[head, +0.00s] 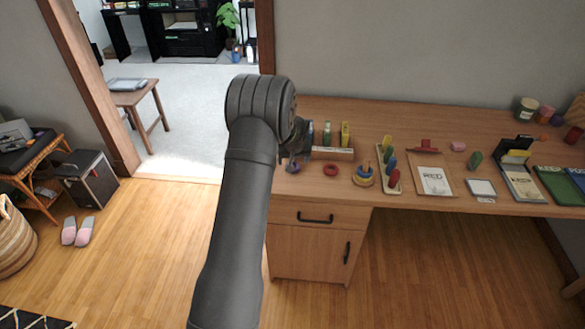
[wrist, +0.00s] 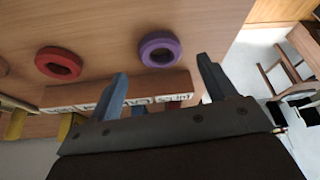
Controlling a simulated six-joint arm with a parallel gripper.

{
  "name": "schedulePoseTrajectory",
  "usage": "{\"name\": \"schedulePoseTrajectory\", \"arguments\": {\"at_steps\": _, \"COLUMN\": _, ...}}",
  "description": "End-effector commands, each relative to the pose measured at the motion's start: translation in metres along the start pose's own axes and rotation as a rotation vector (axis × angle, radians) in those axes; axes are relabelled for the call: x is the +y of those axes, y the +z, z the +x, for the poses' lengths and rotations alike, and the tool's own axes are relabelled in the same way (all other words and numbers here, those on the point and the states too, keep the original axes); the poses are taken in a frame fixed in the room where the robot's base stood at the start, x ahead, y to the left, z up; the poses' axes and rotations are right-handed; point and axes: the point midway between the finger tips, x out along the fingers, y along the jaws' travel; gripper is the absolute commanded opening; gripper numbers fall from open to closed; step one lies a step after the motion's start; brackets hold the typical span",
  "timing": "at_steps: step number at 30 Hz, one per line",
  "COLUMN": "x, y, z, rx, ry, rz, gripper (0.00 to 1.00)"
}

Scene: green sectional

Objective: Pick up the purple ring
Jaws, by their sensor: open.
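The purple ring (wrist: 159,49) lies flat on the wooden desk, near the top middle of the wrist view. In the head view it shows as a small purple shape (head: 292,168) at the desk's left end, partly hidden by my gripper. My gripper (wrist: 165,78) is open and empty, with its two blue-grey fingers spread either side of the ring's column in the wrist view. The ring appears beyond the fingertips, not between them. In the head view my gripper (head: 297,150) is above the desk's left end, largely hidden by my own arm.
A red ring (head: 330,169) lies beside the purple one, also in the wrist view (wrist: 58,63). A lettered wooden block stand (head: 333,153) is close by. The desk's front edge is near.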

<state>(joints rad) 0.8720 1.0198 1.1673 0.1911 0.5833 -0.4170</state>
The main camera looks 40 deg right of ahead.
Motion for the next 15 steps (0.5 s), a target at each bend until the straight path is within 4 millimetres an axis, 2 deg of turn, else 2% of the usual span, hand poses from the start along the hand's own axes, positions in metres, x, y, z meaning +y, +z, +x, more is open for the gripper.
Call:
{"name": "schedulePoseTrajectory", "arguments": {"at_steps": 1, "x": -0.001, "y": 0.001, "z": 0.009, "rx": -0.003, "ry": -0.001, "rz": 0.000, "gripper": 0.76}}
{"name": "schedulePoseTrajectory", "arguments": {"at_steps": 6, "x": -0.002, "y": 0.001, "z": 0.031, "rx": 0.000, "ry": -0.001, "rz": 0.000, "gripper": 0.76}}
{"name": "schedulePoseTrajectory", "arguments": {"at_steps": 10, "x": -0.002, "y": 0.000, "z": 0.039, "rx": 0.001, "ry": -0.001, "rz": 0.000, "gripper": 0.76}}
{"name": "schedulePoseTrajectory", "arguments": {"at_steps": 15, "x": -0.002, "y": 0.000, "z": 0.039, "rx": 0.002, "ry": -0.001, "rz": 0.000, "gripper": 0.76}}
